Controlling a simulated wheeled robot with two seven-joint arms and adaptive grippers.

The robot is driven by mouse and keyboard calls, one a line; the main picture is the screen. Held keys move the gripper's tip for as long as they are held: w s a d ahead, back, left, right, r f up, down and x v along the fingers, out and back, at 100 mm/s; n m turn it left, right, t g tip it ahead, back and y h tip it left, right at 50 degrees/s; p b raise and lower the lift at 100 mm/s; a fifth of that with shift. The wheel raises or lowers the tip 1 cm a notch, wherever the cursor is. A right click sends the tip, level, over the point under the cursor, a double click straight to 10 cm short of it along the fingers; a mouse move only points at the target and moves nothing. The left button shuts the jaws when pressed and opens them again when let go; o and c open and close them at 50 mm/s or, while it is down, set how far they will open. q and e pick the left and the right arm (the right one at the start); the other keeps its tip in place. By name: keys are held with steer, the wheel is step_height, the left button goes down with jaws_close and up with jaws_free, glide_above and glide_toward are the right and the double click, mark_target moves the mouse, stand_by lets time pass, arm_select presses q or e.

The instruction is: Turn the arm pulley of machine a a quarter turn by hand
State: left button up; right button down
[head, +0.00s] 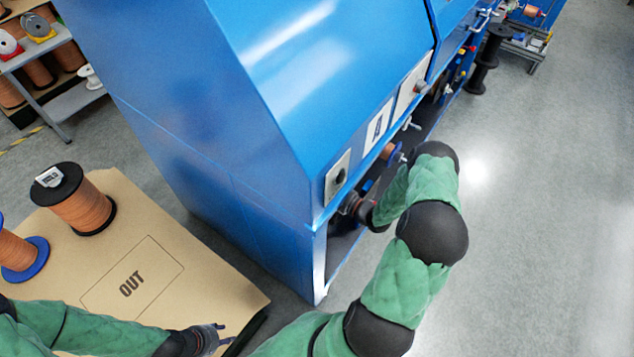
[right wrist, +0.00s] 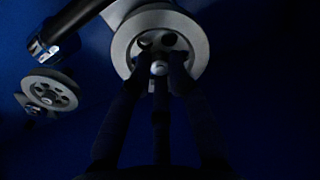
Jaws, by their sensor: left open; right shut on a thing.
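Machine a is the blue cabinet (head: 250,140) with an "A" plate (head: 378,127) on its front. My right arm reaches into its open lower front, where the gripper is mostly hidden in the head view. In the dark right wrist view, a large grey pulley (right wrist: 122,45) with holes in its face is at the top middle. My right gripper (right wrist: 161,72) has its fingertips against the pulley's face around the hub and is shut on it. A grey bar (right wrist: 120,10) runs beside this pulley. My left gripper (head: 217,336) is open and empty near the tabletop's edge.
A smaller spoked pulley (right wrist: 48,94) and a dark cylinder with a bright end (right wrist: 42,47) are left of the large pulley. A cardboard-coloured surface marked "OUT" (head: 190,250) holds copper spools (head: 84,207).

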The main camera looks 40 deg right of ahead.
steer(key=shift+d+m+p, duration=0.1)
steer(key=shift+m+p, duration=2.3)
steer(key=shift+m, duration=8.1)
steer(key=c, duration=1.2)
jaws_free()
steer(key=v, duration=1.2)
